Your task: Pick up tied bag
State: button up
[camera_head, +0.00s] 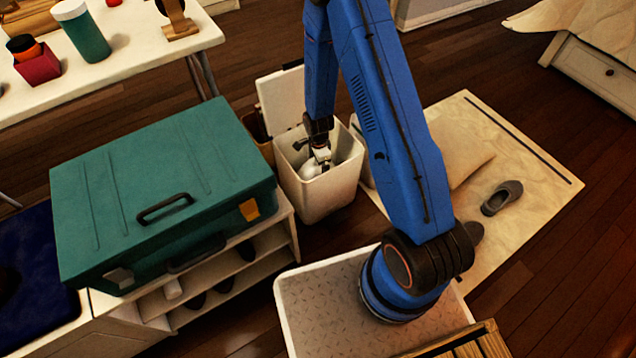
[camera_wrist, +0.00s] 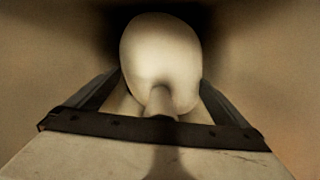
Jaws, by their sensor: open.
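The tied bag (camera_head: 309,170) is white and sits inside an open white bin (camera_head: 327,200) in the head view. In the wrist view the bag (camera_wrist: 160,50) is a pale rounded shape with its tied neck (camera_wrist: 160,102) pointing toward my gripper. My gripper (camera_head: 320,156) is down in the mouth of the bin, just above the bag. In the wrist view its open fingers (camera_wrist: 155,103) stand on either side of the neck. I cannot tell whether they touch it. The bag's lower part is hidden.
The bin's walls surround my gripper closely. A teal case (camera_head: 160,195) lies on a white shoe rack (camera_head: 235,270) at left. A white table (camera_head: 130,45) with small items is behind it. A cream rug (camera_head: 520,150) with a cushion and a shoe (camera_head: 502,197) lies at right.

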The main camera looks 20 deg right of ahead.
jog(key=shift+f, duration=0.1)
jog(key=shift+c, duration=0.3)
jog(key=c, duration=1.8)
